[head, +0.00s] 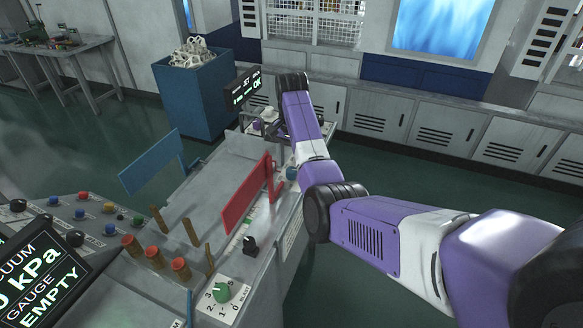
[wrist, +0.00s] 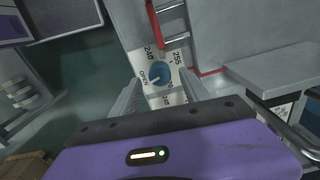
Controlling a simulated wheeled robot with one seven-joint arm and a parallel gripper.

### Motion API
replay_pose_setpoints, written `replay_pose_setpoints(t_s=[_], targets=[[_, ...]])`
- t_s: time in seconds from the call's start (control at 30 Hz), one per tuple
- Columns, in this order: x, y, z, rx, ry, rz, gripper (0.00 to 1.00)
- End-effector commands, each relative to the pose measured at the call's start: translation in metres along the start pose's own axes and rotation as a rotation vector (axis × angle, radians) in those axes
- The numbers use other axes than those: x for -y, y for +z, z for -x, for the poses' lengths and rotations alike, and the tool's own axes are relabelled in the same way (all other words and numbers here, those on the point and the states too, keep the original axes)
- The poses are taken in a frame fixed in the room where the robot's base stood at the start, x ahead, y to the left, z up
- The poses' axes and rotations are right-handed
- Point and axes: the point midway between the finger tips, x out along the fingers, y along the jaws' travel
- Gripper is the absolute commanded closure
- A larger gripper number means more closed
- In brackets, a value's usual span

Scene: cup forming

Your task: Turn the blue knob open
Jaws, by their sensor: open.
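The blue knob (wrist: 160,72) shows in the wrist view on a white dial plate. The plate carries printed numbers such as 240 and 255, and the word OPEN left of the knob. A pale mark on the knob is too small to read surely. My gripper (wrist: 160,80) is open, with one grey finger on each side of the knob in the picture. I cannot tell whether the fingers touch it. In the head view my arm reaches over the bench (head: 240,145), and I cannot make out the fingertips.
A red panel (head: 247,195) stands upright on the bench beside my arm, and a blue panel (head: 152,163) stands to its left. A green knob (head: 221,292) and a black knob (head: 250,246) sit nearer. A blue bin (head: 205,95) stands behind. Open floor lies to the right.

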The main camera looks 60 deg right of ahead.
Motion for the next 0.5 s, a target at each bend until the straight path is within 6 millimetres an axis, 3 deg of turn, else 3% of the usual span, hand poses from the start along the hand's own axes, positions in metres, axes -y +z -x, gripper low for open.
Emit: replay_pose_setpoints(t_s=[0.17, 0.5], targets=[[0.001, -0.001, 0.038, -0.004, -0.005, -0.002, 0.46], [0.002, -0.001, 0.056, -0.005, -0.005, -0.001, 0.46]])
